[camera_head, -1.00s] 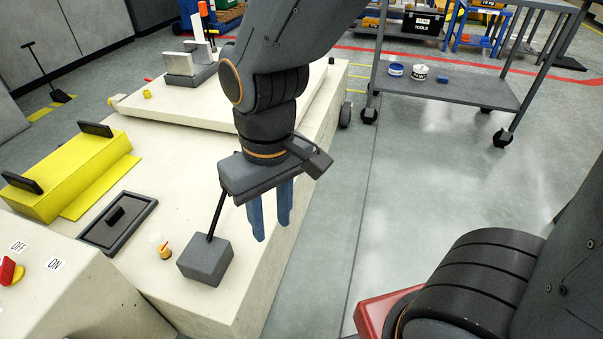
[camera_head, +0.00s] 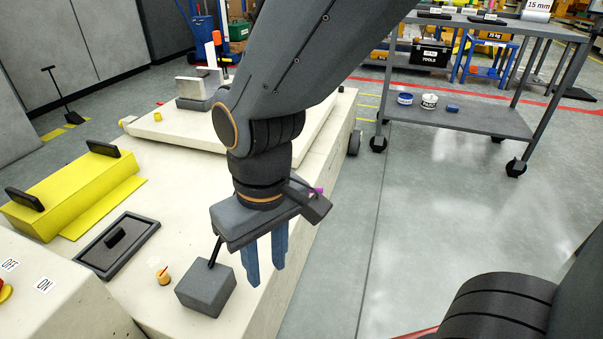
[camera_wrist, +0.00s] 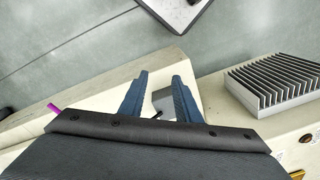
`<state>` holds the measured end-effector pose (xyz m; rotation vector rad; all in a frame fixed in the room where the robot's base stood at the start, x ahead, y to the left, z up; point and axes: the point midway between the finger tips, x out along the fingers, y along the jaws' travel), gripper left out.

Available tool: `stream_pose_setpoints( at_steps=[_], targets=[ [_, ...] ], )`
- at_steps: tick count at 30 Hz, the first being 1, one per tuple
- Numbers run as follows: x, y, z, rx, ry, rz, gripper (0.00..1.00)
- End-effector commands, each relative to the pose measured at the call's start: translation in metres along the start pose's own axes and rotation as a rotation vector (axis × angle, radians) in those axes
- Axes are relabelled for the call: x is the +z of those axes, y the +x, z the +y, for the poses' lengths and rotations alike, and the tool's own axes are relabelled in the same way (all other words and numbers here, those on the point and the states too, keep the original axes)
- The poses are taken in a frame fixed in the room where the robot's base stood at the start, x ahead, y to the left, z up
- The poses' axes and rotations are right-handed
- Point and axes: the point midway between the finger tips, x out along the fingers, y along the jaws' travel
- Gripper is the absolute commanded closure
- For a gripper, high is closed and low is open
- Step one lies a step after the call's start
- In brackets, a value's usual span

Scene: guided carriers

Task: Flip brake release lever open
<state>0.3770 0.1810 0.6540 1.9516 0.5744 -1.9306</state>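The likely brake release lever is a thin black rod (camera_head: 215,252) rising from a grey block (camera_head: 206,292) near the front right corner of the cream carrier (camera_head: 165,228). The rod leans slightly and its upper end is hidden behind my gripper's body. My gripper (camera_head: 266,275) points down just right of the rod, its two blue fingers apart and nothing held between them. The wrist view also shows the fingers (camera_wrist: 160,80) apart. A small grey patch shows between them; I cannot tell if it is the block.
A yellow cover (camera_head: 75,190), a dark recessed panel (camera_head: 118,245) and a small orange-topped piece (camera_head: 162,273) lie left of the block. A finned metal block (camera_wrist: 275,83) shows in the wrist view. A purple tip (camera_wrist: 53,109) shows at left there. Open floor lies right.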

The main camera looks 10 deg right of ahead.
Motion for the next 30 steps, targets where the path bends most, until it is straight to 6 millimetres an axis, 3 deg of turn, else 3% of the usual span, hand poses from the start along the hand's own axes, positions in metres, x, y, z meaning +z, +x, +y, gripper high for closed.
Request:
stream_pose_setpoints(
  at_steps=[1,5,11,20,30],
  targets=[
    [0.0,0.0,0.0,0.0,0.002,-0.001,0.79],
    [-0.004,0.005,0.004,-0.011,0.04,-0.022,1.0],
    [-0.021,0.027,0.02,-0.079,0.234,-0.128,1.0],
    [-0.063,0.071,0.055,-0.279,0.623,-0.325,1.0],
    [-0.12,0.121,0.116,-0.591,1.024,-0.485,1.0]
  ],
)
